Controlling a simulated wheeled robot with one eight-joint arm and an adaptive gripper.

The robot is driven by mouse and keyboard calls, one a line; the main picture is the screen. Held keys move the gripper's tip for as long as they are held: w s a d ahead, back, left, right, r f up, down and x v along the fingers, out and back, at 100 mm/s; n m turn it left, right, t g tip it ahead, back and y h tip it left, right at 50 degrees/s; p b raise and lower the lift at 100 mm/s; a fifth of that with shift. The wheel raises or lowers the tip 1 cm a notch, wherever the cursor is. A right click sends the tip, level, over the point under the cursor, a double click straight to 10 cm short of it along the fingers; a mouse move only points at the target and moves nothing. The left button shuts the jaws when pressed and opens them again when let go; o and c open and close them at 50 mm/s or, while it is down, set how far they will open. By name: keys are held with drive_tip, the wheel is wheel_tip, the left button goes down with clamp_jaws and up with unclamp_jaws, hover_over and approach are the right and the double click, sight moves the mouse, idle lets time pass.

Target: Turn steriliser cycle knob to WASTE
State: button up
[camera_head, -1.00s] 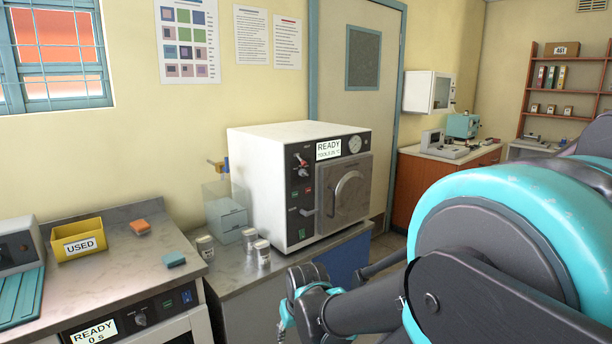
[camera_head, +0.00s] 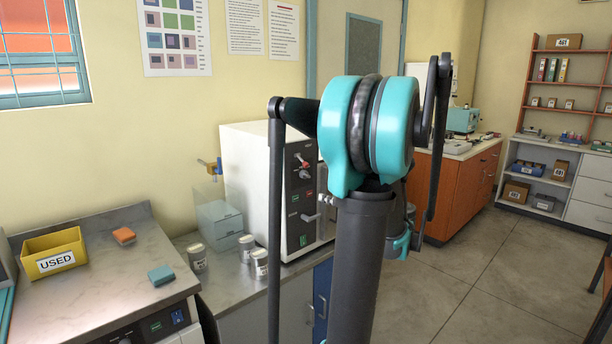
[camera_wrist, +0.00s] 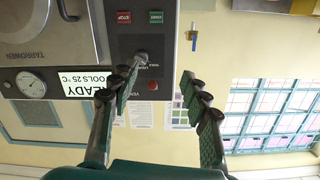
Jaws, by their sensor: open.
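The steriliser (camera_head: 246,180) is a white box on the counter, its right side hidden behind my arm in the head view. The cycle knob (camera_head: 303,172) is on its dark front panel. In the wrist view, which is turned over, the grey knob (camera_wrist: 142,58) lies close by the left fingertip, which partly covers it. The display (camera_wrist: 84,83) reads READY, TOOLS 25 °C. My gripper (camera_wrist: 161,75) is open and empty, its fingers pointing at the panel. Whether the left finger touches the knob is unclear. The gripper is hidden in the head view.
A red button (camera_wrist: 153,85) and red and green buttons are near the knob. Several tins (camera_head: 246,249) and a clear box (camera_head: 220,222) stand beside the steriliser. A yellow USED bin (camera_head: 55,254) and two sponges lie on the left bench.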

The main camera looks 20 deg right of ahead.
drive_tip(key=d+r+t, duration=0.1)
drive_tip(key=d+r, duration=0.1)
drive_tip(key=d, duration=0.1)
approach(308, 176)
drive_tip(key=shift+h, duration=0.3)
drive_tip(key=x, duration=0.9)
drive_tip(key=shift+w+a, duration=0.15)
drive_tip(key=shift+a, duration=0.15)
drive_tip(key=shift+c, duration=0.4)
clamp_jaws()
